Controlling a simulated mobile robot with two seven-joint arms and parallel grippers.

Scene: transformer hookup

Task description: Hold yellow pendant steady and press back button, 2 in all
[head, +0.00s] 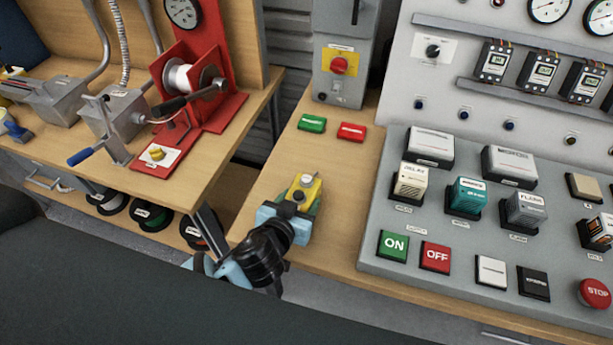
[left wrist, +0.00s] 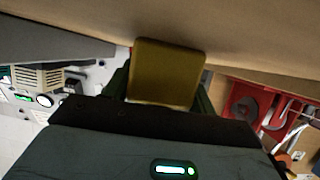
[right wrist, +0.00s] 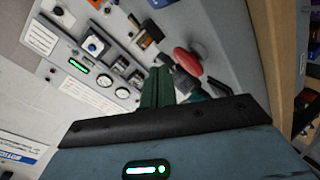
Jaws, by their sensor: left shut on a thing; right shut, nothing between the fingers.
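The yellow pendant (head: 309,188) is in my left gripper (head: 299,205), over the narrow wooden bench section left of the control panel. Grey round parts show on its upper face; I cannot tell which is the back button. In the left wrist view, the yellow pendant (left wrist: 167,70) fills the gap between the green fingers of my left gripper (left wrist: 167,95). In the right wrist view, my right gripper (right wrist: 158,88) is shut and empty, its green fingers together. It is away from the pendant and does not show in the head view.
The control panel (head: 380,250) with ON, OFF and STOP buttons stands to the right. Loose green (head: 312,123) and red (head: 352,132) blocks lie behind the pendant. A red winch stand (head: 225,112) is on the left bench. A red knob (right wrist: 187,62) shows beyond my right fingers.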

